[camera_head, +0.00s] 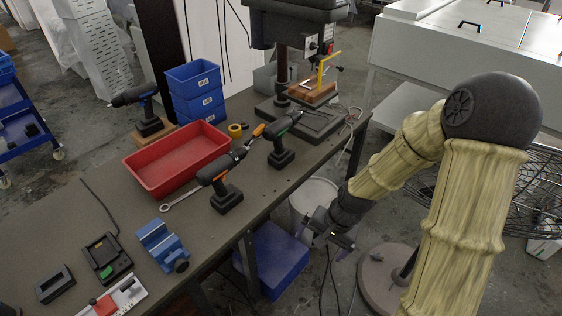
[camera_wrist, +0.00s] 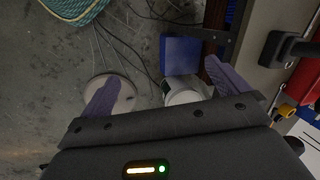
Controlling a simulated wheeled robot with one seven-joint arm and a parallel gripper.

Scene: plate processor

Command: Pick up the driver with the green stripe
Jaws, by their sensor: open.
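Several dark cordless drivers are in the head view. The driver with what looks like a green stripe (camera_head: 282,156) stands upright on its battery near the bench's right edge, in front of the drill press. A driver with orange marks (camera_head: 226,198) stands nearer, to its left. A third driver with a bluish mark (camera_head: 147,118) stands on a wooden block at the back left. My gripper (camera_head: 324,236) is open and empty, off the bench's right side, apart from the drivers. In the wrist view its purple fingers (camera_wrist: 165,88) are spread over the floor. A black tool part (camera_wrist: 288,48) shows at right; which driver is unclear.
The bench (camera_head: 195,240) holds a red tray (camera_head: 178,160), stacked blue bins (camera_head: 194,92), a wrench (camera_head: 180,198), a blue vise (camera_head: 162,247), a charger (camera_head: 107,258) and the drill press (camera_head: 290,22). A blue box (camera_head: 277,262) and white bucket (camera_head: 316,196) stand on the floor near my gripper.

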